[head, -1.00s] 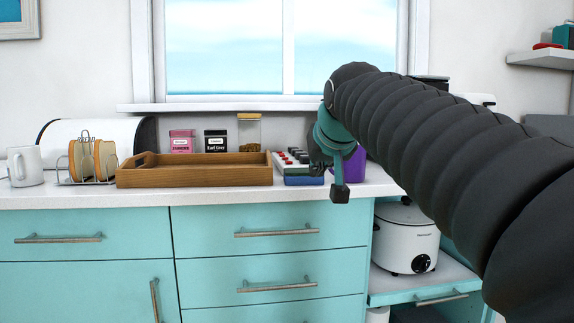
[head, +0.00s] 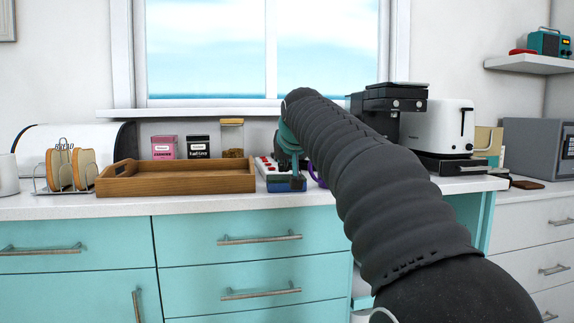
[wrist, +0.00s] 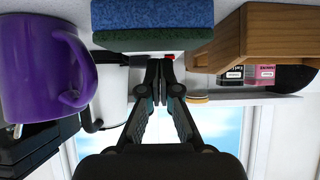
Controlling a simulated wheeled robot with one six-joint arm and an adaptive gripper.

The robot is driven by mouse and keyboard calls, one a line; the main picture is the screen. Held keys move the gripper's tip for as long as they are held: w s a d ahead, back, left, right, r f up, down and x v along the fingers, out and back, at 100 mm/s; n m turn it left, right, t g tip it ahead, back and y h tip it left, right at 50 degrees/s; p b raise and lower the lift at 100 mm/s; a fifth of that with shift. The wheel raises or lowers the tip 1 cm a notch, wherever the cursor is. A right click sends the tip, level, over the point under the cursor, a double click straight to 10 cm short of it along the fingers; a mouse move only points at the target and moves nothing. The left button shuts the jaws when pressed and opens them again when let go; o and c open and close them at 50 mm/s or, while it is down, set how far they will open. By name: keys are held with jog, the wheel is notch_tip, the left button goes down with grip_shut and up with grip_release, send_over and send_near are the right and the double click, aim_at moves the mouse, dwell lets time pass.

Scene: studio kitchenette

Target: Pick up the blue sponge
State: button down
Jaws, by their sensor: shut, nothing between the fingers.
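The blue sponge (head: 277,187) lies on the counter just right of the wooden tray, partly covered by my gripper (head: 297,183) in the head view. The wrist view is upside down and shows the sponge (wrist: 152,14) at the top edge, blue with a dark green scouring layer and partly cut off. My gripper (wrist: 165,66) is shut with nothing between its fingers. Its fingertips are close to the sponge in the picture, but I cannot tell whether they touch it.
A purple mug (wrist: 30,70) stands close to the sponge, mostly behind my arm in the head view. The wooden tray (head: 178,185) is on the other side. A white holder with red-topped items (head: 264,164) stands behind. A coffee machine (head: 392,112) and toaster (head: 437,128) are right.

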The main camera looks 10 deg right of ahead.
jog(key=shift+f+b, duration=0.45)
jog(key=shift+f, duration=0.45)
